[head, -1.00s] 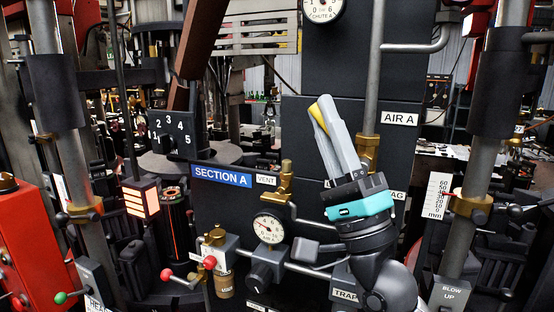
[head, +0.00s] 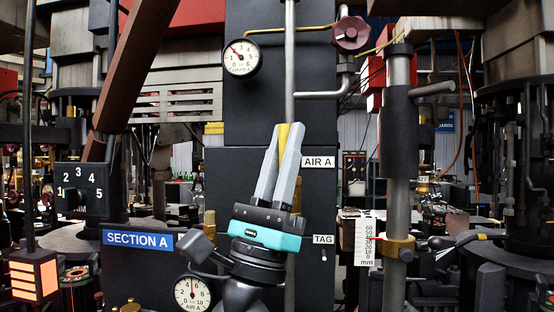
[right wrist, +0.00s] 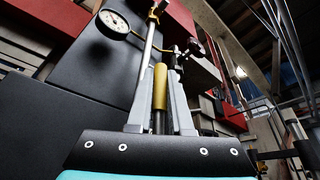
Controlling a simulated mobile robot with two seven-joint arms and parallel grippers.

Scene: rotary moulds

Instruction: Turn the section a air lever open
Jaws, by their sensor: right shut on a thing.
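The section A air lever has a yellow handle (head: 283,136) beside the AIR A label (head: 318,162) on the dark panel. My right gripper (head: 286,128) is shut on this handle, with its grey fingers pointing up and leaning slightly right. The right wrist view shows the yellow handle (right wrist: 160,87) upright between the two fingers, with a grey pipe (right wrist: 146,70) beside it. The valve body is hidden behind my gripper in the head view. The AIR A gauge (head: 193,293) is at lower left. My left gripper is not in view.
A vertical grey pipe (head: 290,60) runs above the gripper. The CHUTE A gauge (head: 240,57) and a dark red handwheel (head: 351,33) are higher up. A thick post with a brass collar (head: 397,248) and a millimetre scale (head: 369,242) stand to the right.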

